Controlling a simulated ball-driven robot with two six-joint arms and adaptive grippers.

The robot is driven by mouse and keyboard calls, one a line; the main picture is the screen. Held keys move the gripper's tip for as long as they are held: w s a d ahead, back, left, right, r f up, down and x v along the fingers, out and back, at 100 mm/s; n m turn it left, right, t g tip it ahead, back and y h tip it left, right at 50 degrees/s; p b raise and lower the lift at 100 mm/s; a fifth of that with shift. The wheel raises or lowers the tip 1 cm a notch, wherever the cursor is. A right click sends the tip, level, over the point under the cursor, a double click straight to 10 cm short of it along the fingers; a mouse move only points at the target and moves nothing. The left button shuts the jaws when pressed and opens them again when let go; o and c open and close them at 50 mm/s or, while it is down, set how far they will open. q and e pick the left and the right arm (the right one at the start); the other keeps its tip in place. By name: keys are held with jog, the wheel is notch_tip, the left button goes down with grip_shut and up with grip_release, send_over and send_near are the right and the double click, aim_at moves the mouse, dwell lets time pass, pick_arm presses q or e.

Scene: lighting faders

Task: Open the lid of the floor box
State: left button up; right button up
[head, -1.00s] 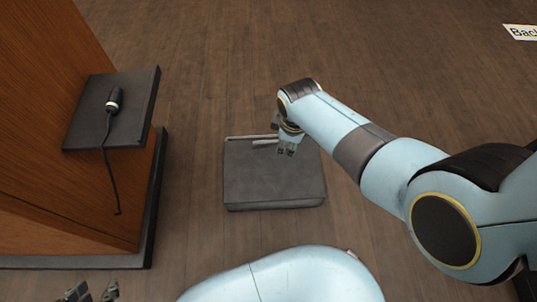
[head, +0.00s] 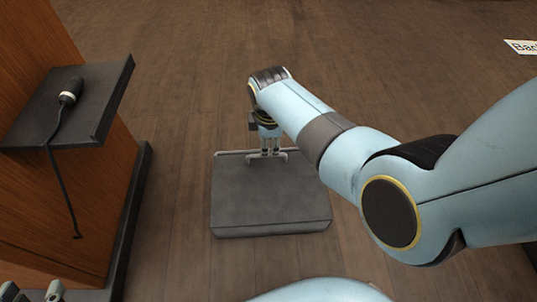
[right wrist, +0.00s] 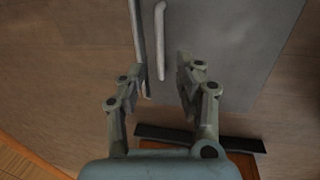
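The floor box (head: 270,200) is a low dark grey box on the wooden floor, and its lid looks flat and closed. A pale bar handle (head: 238,153) runs along the lid near its far edge; it also shows in the right wrist view (right wrist: 160,40). My right gripper (head: 270,153) points down at the handle. In the right wrist view its fingers (right wrist: 160,77) are apart, with the handle lying between them in the picture; I cannot tell whether they touch it. My left gripper (head: 32,293) is at the bottom left corner, partly cut off, fingers apart and away from the box.
A wooden stand (head: 95,190) with a dark shelf (head: 100,95) rises left of the box. A microphone-like object (head: 70,92) lies on the shelf with its cable hanging down. A white sign (head: 522,47) lies at the far right. The floor beyond the box is clear.

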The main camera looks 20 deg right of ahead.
pick_arm(q)
jog(key=w+d+r+m+t+h+b, duration=0.1)
jog(key=w+r+t, duration=0.3)
jog(key=r, duration=0.3)
jog(key=w+d+r+t+h+b, duration=0.1)
jog(key=w+r+t, duration=0.25)
jog(key=r, duration=0.25)
pick_arm(e)
jog(key=f, duration=0.3)
jog(key=shift+w+d+f, duration=0.1)
jog(key=shift+w+f, duration=0.2)
jog(key=shift+f, duration=0.1)
jog(key=shift+w+f+b, duration=0.25)
jog(key=shift+f+b, duration=0.95)
pick_arm(q)
notch_tip(320, 180, up, 14)
jog(key=d+m+t+h, duration=0.1)
jog(key=m+t+h, duration=0.2)
jog(key=t+h, duration=0.1)
jog(key=shift+s+d+m+t, duration=0.15)
jog(key=shift+s+m+t, duration=0.15)
jog(key=shift+t, duration=0.55)
pick_arm(e)
jog(key=shift+d, duration=0.1)
jog(key=shift+f, duration=0.1)
grip_shut()
pick_arm(q)
jog(key=shift+f, duration=0.1)
